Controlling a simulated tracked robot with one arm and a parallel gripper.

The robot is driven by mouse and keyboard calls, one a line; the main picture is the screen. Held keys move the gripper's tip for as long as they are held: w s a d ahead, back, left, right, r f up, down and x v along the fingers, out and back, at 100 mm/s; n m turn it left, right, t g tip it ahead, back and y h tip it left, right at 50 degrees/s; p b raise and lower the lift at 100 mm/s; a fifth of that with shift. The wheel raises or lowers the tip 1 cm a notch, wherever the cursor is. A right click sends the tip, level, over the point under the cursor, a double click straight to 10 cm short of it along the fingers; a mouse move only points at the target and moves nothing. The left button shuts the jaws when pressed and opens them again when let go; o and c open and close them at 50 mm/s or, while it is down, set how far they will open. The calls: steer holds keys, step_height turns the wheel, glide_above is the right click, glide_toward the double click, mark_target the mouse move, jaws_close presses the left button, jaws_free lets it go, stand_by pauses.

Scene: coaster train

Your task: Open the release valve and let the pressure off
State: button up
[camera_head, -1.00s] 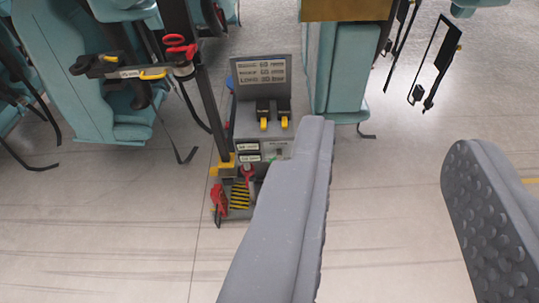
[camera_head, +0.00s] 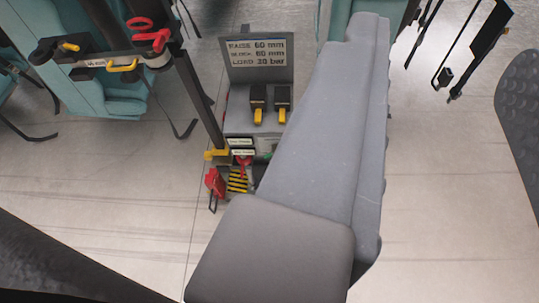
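A grey control unit (camera_head: 236,122) stands on the floor left of centre, behind my gripper. Two black levers with yellow tips, a left one (camera_head: 258,116) and a right one (camera_head: 282,115), sit on its top. Below small white labels, a red handle (camera_head: 243,161) shows on its front. The label text is too small to read, so I cannot tell which control is the release valve. My gripper (camera_head: 445,50) is open, with its fingers wide apart and nothing between them. Its left finger hides the unit's right side.
A sign (camera_head: 257,58) on the unit reads raise 60 mm, block 60 mm, load 30 bar. A dark post (camera_head: 196,95) with a red-handled clamp arm (camera_head: 110,62) stands left. A red object (camera_head: 214,184) lies beside a yellow-black striped plate (camera_head: 237,181). Teal seats stand behind.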

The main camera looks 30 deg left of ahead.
steer(key=shift+w, duration=0.15)
steer(key=w+a+f+m+y, duration=0.1)
steer(key=w+a+f, duration=0.3)
steer(key=w+f, duration=0.8)
steer(key=w+a+f+m, duration=0.1)
steer(key=w+a+f, duration=0.2)
steer(key=w+f, duration=1)
steer(key=w+a+f+m+y, duration=0.1)
steer(key=w+a+f, duration=0.2)
steer(key=f, duration=0.7)
steer(key=w+a+f+t, duration=0.1)
steer(key=w+a+f, duration=0.15)
steer(key=f, duration=0.85)
steer(key=w+a+f+m+y, duration=0.15)
steer(key=a+f, duration=0.25)
steer(key=f, duration=0.6)
steer(key=s+a+f+y, duration=0.1)
steer(key=s+f, duration=0.3)
steer(key=f, duration=0.4)
steer(key=s+a+f+m+t, duration=0.1)
steer(key=s+f, duration=0.2)
steer(key=f, duration=0.5)
steer(key=s+a+f+y, duration=0.15)
steer(key=s+f, duration=0.25)
steer(key=f, duration=0.4)
steer(key=w+a+h+b, duration=0.1)
steer(key=w+a, duration=0.3)
steer(key=w, duration=0.9)
steer(key=shift+w+r+b, duration=0.25)
steer(key=shift+w+b, duration=0.05)
